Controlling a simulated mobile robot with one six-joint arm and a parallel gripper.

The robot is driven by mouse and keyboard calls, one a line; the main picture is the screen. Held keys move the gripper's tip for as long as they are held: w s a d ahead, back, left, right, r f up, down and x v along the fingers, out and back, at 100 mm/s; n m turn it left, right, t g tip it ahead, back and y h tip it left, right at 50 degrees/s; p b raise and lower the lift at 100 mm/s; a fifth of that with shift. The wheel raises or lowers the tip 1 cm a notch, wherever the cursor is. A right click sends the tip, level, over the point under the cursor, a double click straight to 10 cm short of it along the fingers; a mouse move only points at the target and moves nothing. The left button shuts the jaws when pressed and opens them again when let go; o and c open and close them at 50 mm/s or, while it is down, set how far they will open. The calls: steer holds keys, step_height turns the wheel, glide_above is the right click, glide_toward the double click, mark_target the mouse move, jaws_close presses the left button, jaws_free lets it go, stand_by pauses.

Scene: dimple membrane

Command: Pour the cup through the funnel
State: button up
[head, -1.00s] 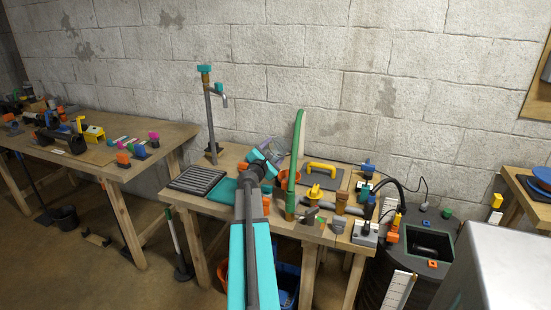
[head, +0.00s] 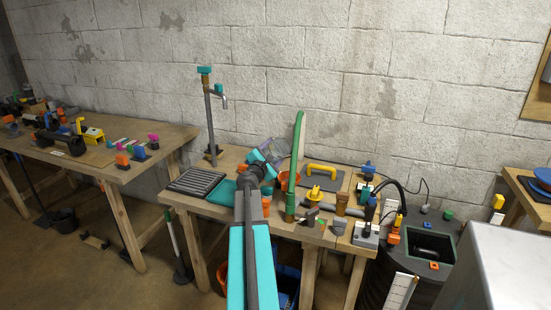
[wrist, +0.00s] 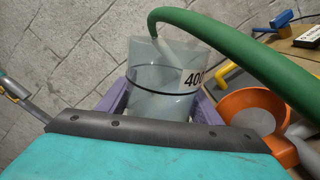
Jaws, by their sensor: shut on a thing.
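A clear cup (wrist: 165,78) with a black line and the label "400" is between the purple fingers of my gripper (wrist: 162,98) in the wrist view. My gripper is shut on it, and the cup looks close to upright. In the head view, the gripper (head: 272,152) is above the back of the middle bench; the cup is hard to make out there. The orange funnel (wrist: 252,112) is right of the cup in the wrist view, apart from it in the picture. It also shows in the head view (head: 289,178), partly behind the green hose. What lies below the funnel is hidden.
A green hose (wrist: 235,45) arches close by the cup's top in the wrist view; I cannot tell if they touch. It stands upright on the bench in the head view (head: 297,150). A yellow-handled float (head: 320,178) and several fittings crowd the bench's right. A tap post (head: 210,120) stands left.

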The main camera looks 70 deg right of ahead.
steer(key=shift+f+m+b, duration=0.35)
steer(key=shift+m+b, duration=0.95)
steer(key=shift+b, duration=1.15)
stand_by(1.1)
steer(key=shift+r, duration=0.1)
steer(key=shift+b, duration=0.9)
stand_by(3.5)
